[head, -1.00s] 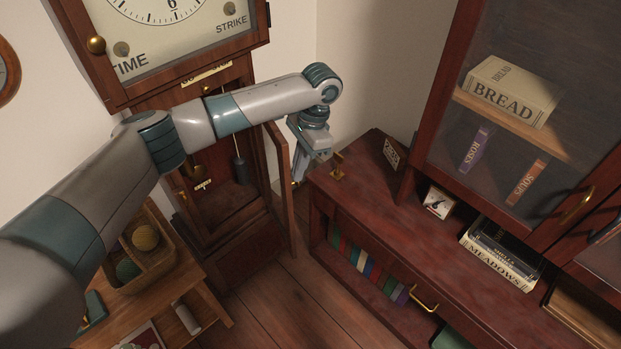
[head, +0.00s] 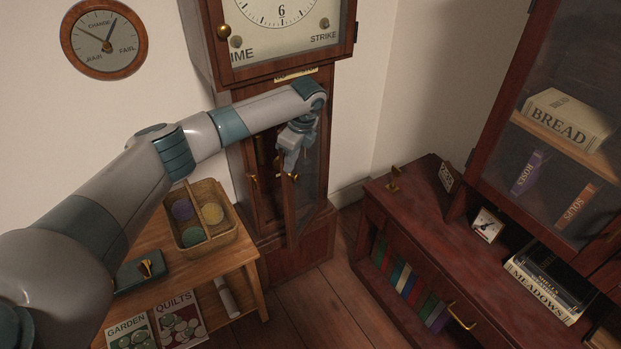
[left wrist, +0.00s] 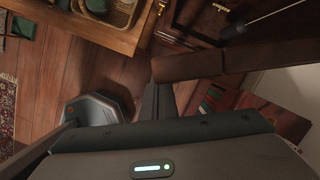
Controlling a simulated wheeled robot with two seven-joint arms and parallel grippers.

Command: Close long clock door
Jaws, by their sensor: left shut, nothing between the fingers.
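The tall wooden clock (head: 285,262) stands against the back wall, with its dial at the top. Its long narrow door (head: 311,165) is hinged on the right and stands partly open, and a dark gap to the case interior shows on the left. A small brass knob (head: 293,177) is near the door's free edge. My left gripper (head: 289,167) is shut and empty at the door's free edge, close to the knob; contact is hard to tell. In the left wrist view the door's wooden edge (left wrist: 200,65) lies just beyond the fingers. My right gripper is not in view.
A low wooden table (head: 245,252) with a divided basket (head: 232,232) and books stands left of the clock. A dark red cabinet (head: 405,205) stands to the right, with a brass piece (head: 394,180) on top. Bare floor (head: 320,300) lies between them.

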